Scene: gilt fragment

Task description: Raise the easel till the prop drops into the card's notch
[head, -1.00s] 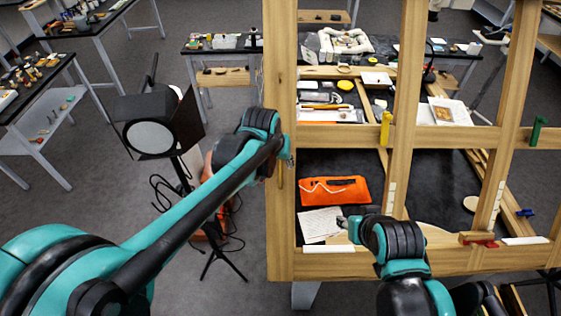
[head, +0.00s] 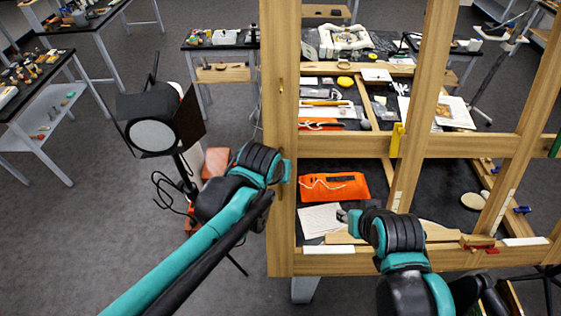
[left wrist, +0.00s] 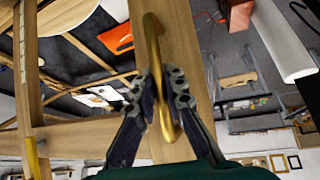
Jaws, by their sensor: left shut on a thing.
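The easel (head: 280,120) is a large pale wooden frame of uprights and crossbars, standing in front of a dark table in the head view. My left gripper (head: 284,172) is at its left upright. In the left wrist view the fingers of the left gripper (left wrist: 164,88) close around a curved brass handle (left wrist: 152,38) on the wood. My right gripper (head: 343,215) is in front of the frame's lower rail; its fingers are too small and partly hidden to tell open or shut. I cannot make out the prop or the card's notch.
A black studio lamp (head: 153,135) on a stand is left of my left arm. Behind the frame, the table holds an orange pouch (head: 334,187), a white paper (head: 321,220) and tools. A yellow clip (head: 397,140) sits on the middle crossbar. Grey floor is free at lower left.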

